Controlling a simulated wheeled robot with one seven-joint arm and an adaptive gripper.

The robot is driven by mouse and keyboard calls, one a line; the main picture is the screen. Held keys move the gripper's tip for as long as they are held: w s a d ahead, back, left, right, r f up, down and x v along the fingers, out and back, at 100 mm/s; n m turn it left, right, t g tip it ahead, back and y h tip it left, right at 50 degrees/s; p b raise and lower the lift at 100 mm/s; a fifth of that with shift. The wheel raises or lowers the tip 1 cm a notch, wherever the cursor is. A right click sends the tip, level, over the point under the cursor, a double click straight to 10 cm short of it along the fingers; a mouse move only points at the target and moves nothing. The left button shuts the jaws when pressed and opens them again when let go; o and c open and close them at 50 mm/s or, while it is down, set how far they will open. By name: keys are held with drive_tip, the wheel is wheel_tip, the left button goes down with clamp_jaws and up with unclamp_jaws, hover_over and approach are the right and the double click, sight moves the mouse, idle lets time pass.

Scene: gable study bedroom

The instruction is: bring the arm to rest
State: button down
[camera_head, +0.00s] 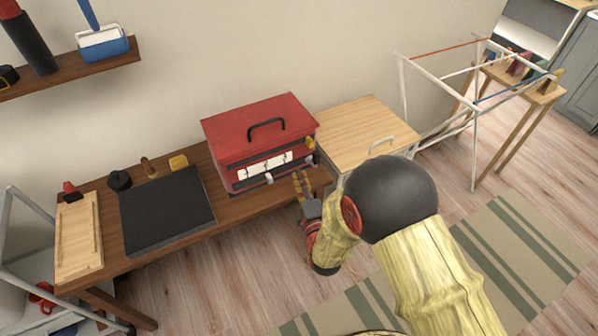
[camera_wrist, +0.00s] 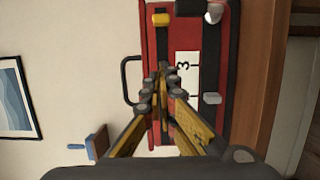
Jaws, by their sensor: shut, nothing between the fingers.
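My gripper (camera_head: 302,186) is in front of the right end of a red metal box (camera_head: 252,140) on a wooden bench. In the wrist view my gripper (camera_wrist: 162,80) has its two yellow fingers drawn together at the tips, with nothing between them. Behind them the red box (camera_wrist: 222,125) shows its white number plates, of which a "3" is readable, and its black handle. I cannot tell whether the fingertips touch the box. My arm reaches in from the lower right in the head view.
The wooden bench (camera_head: 140,250) carries a black slab (camera_head: 167,210) and a cutting board (camera_head: 78,238). A light wood cabinet (camera_head: 362,130) stands right of the box. A white drying rack (camera_head: 474,130) is farther right. Open floor with a striped rug (camera_head: 520,250) lies at the right.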

idle(0.5)
drive_tip(key=s+f+m+g+h, duration=0.1)
drive_tip(key=s+f+m+g, duration=0.2)
drive_tip(key=f, duration=0.4)
drive_tip(key=s+f+m+g, duration=0.2)
drive_tip(key=f+m+g, duration=0.1)
drive_tip(key=f, duration=0.4)
drive_tip(key=s+d+m+g+h, duration=0.2)
drive_tip(key=s+d+m+g, duration=0.15)
drive_tip(key=s+g, duration=0.2)
drive_tip(key=s+d+r+m, duration=0.4)
drive_tip(key=s+d+r, duration=0.2)
drive_tip(key=r, duration=0.6)
drive_tip(key=s+d+r+m+h, duration=0.1)
drive_tip(key=s+d+r+m, duration=0.3)
drive_tip(key=r, duration=0.8)
drive_tip(key=s+d+r+m+h, duration=0.1)
drive_tip(key=s+d+r+m, duration=0.3)
drive_tip(key=s+d+r, duration=0.4)
wheel_tip(320, 180, up, 4)
drive_tip(key=shift+d+f+p, duration=0.1)
drive_tip(key=shift+d+p, duration=0.3)
drive_tip(key=shift+d, duration=0.1)
